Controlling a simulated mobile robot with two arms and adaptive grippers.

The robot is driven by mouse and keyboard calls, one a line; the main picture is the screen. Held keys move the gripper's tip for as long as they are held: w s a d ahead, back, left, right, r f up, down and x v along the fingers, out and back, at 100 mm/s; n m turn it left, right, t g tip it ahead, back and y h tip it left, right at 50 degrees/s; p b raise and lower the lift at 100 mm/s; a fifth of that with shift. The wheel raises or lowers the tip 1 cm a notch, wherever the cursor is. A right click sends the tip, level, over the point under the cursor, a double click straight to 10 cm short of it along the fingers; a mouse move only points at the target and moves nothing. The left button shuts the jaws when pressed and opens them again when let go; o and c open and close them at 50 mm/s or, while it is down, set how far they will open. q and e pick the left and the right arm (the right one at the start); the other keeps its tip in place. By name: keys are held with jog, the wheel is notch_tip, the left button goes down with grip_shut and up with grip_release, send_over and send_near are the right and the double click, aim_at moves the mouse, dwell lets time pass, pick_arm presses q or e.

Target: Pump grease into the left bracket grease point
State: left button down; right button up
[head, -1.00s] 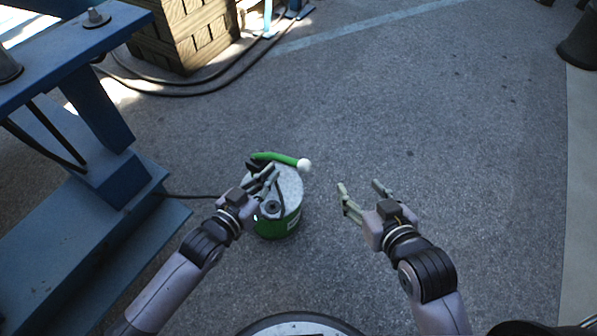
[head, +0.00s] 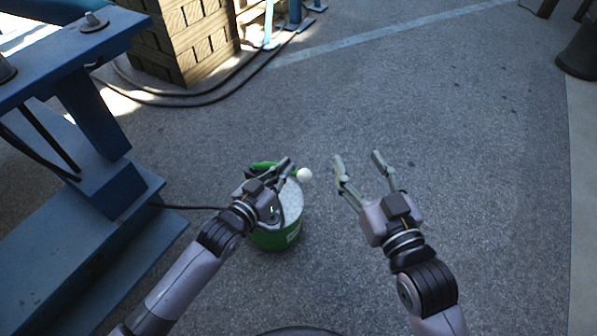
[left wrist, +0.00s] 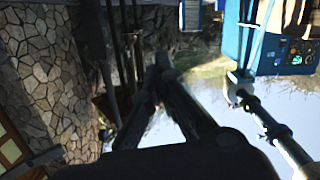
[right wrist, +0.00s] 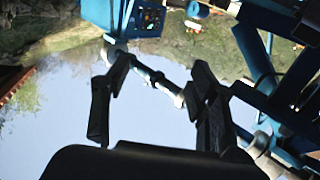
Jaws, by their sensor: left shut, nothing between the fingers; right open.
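The grease pump (head: 290,212) is a green bucket with a pale lid, standing on the ground in the head view. Its green lever ends in a white knob (head: 304,175). A dark hose (head: 190,207) runs from it to the left toward the blue frame. My left gripper (head: 286,164) is shut and empty; in the head view it overlaps the lid and lever, and I cannot tell whether it touches them. My right gripper (head: 357,157) is open and empty, to the right of the knob. The left bracket grease point cannot be made out.
The blue steel frame (head: 85,215) fills the left side, with a bolt (head: 94,20) on its top.

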aim_at(299, 171)
pick_arm(q)
jog(key=w+d+f+b, duration=0.3)
jog(key=f, duration=0.1)
jog(key=shift+w+d+f, duration=0.25)
jog(key=shift+f, duration=0.05)
pick_arm(e)
jog(key=s+r+t+y, duration=0.3)
jog(key=s+r+t, duration=0.3)
jog(key=r+t, duration=0.3)
jog(key=shift+a+r+y, duration=0.15)
jog(key=shift+r+y, duration=0.15)
jog(key=shift+r, duration=2.1)
